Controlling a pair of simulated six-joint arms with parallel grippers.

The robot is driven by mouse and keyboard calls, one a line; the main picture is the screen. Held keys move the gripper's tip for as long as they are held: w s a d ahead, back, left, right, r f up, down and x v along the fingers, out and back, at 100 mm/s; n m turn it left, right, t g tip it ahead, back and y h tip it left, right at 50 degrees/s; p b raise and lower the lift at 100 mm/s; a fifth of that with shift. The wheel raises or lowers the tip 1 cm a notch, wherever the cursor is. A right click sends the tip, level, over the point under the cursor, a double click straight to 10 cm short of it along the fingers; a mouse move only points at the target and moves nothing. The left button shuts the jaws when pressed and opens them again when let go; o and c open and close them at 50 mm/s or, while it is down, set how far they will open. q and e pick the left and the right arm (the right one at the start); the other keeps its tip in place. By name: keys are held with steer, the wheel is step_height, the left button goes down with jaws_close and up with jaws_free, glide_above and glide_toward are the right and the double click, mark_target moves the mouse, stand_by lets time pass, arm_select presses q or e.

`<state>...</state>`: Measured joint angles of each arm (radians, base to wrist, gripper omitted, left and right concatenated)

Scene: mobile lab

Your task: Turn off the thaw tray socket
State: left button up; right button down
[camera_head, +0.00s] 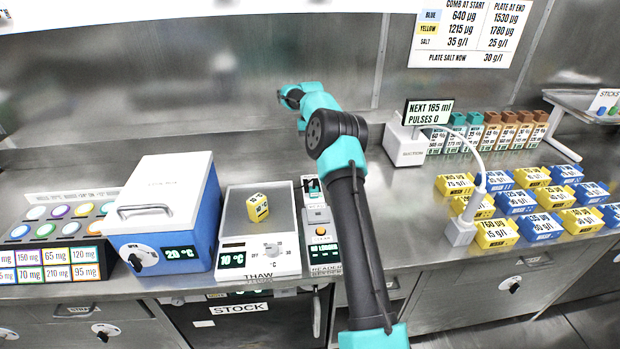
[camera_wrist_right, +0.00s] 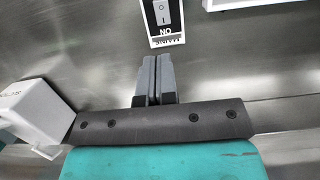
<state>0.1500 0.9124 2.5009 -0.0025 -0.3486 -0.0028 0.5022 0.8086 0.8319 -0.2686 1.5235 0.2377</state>
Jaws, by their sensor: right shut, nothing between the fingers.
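The thaw tray (camera_head: 235,195) is a flat grey plate in a white housing, left of centre in the head view. Its front has a dial (camera_head: 272,250) and a "10 °C" display. A black switch plate (camera_wrist_right: 178,35) with a light rocker (camera_wrist_right: 162,13) marked O and I shows at the top of the right wrist view; its lettering seems to read "MAINS ON", inverted. Which side is pressed I cannot tell. My right gripper (camera_wrist_right: 158,58) is shut and empty, its tips just short of the plate in the picture. In the head view its fingers cannot be made out.
A yellow block (camera_head: 257,207) stands on the thaw tray. A blue and white box (camera_head: 165,205) is left of it, a small reader (camera_head: 322,232) right of it. A white suction box (camera_head: 405,147) stands behind my arm; yellow and blue blocks (camera_head: 515,202) fill the right.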

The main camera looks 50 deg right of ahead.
steer(key=f, duration=0.4)
steer(key=s+a+f, duration=0.1)
steer(key=f, duration=0.4)
steer(key=s+f, duration=0.1)
steer(key=f, duration=0.3)
steer(key=shift+a+f, duration=0.35)
steer(key=shift+a, duration=0.05)
